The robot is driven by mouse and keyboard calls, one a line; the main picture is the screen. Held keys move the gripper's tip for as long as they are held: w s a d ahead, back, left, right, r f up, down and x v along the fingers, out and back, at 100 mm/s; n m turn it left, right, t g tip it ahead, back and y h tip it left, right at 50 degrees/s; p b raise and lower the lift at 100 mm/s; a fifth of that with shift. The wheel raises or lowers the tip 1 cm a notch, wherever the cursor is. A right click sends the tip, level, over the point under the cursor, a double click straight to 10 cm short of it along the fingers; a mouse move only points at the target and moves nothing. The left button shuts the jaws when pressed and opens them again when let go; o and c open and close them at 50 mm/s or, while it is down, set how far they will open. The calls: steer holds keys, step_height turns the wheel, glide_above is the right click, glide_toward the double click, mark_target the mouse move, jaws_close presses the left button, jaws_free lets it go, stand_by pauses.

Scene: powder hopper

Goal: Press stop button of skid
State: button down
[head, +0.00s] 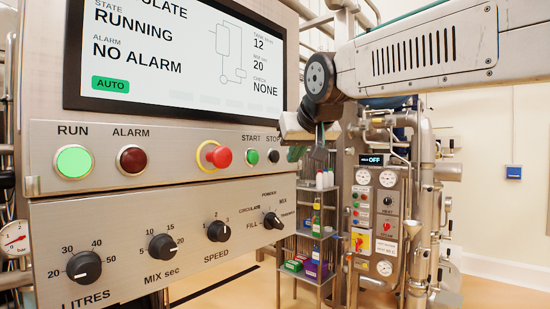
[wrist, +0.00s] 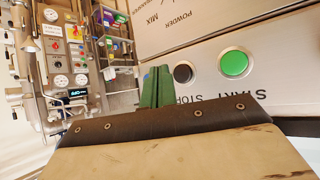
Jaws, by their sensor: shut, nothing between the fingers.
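The black stop button (head: 273,155) sits at the right end of the upper panel row, beside the green start button (head: 252,157). In the wrist view, where the panel appears upside down, the stop button (wrist: 183,73) lies just right of my gripper's green fingertips (wrist: 158,72), with the start button (wrist: 233,62) further right. My gripper (head: 318,150) is shut and empty, to the right of the stop button in the head view. The fingers appear apart from the button; their exact distance from the panel is unclear. The screen (head: 170,50) reads RUNNING and NO ALARM.
A red emergency knob (head: 218,156) stands out left of the start button. A lit green RUN lamp (head: 73,161) and dark red ALARM lamp (head: 132,159) are further left. Several knobs line the lower panel (head: 110,210). Piping and a gauge panel (head: 376,205) stand behind right.

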steer(key=shift+w+a, duration=0.65)
steer(key=shift+a, duration=0.15)
stand_by(1.5)
steer(key=shift+w+a, duration=0.2)
steer(key=shift+a, duration=0.15)
steer(key=shift+w+a, duration=0.25)
stand_by(0.7)
stand_by(0.3)
steer(key=shift+s+d, duration=0.5)
steer(key=shift+d, duration=0.1)
steer(key=shift+d, duration=0.1)
steer(key=shift+s+d, duration=0.8)
steer(key=shift+d, duration=0.15)
steer(key=shift+s+d, duration=0.75)
steer(key=shift+d, duration=0.2)
